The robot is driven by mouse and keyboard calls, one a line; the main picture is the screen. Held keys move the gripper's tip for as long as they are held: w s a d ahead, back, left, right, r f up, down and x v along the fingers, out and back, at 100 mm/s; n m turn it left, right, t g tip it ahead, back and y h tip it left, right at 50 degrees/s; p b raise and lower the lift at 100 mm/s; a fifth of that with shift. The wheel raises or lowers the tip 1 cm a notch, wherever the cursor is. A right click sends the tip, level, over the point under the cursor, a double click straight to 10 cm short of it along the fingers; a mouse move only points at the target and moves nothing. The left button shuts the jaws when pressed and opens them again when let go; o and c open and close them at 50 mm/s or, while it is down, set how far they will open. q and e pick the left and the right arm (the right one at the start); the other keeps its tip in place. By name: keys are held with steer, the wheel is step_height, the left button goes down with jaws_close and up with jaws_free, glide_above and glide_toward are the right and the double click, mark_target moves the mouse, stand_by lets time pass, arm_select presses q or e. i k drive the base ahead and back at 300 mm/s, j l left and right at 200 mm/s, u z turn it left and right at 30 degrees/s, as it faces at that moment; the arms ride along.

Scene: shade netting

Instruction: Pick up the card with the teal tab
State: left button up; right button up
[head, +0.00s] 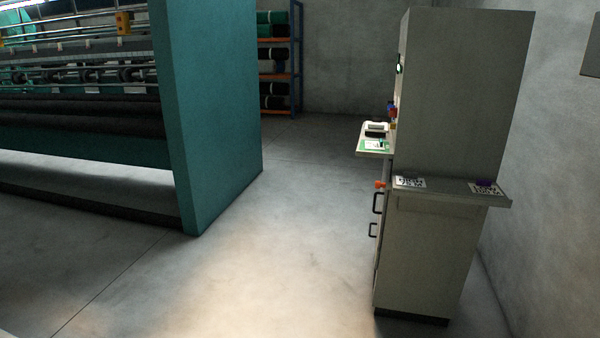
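A grey cabinet (455,100) stands at the right with a narrow ledge (450,194) on its near side. On the ledge lie two white cards with dark printed patterns. The left card (410,183) shows no tab colour I can make out. The right card (486,189) has a purple patch at its top edge. A green-and-white flat item (375,145) lies on a small shelf at the cabinet's left face; it is too small to tell whether it is a card with a teal tab. Neither of my grippers is in view.
A large teal machine (205,110) with dark rollers fills the left. A rack (279,55) with rolls stands at the back. Open concrete floor (280,250) lies between machine and cabinet. Orange knob (380,185) and black handles (377,203) stick out from the cabinet's left face.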

mark_target(369, 144)
steer(key=i+j+z, duration=0.1)
steer(key=i+z, duration=0.2)
steer(key=i, duration=0.2)
steer(key=i+j+z, duration=0.3)
steer(key=i, duration=0.2)
steer(key=i+j+z, duration=0.35)
steer(key=i, duration=0.15)
steer(key=l, duration=0.1)
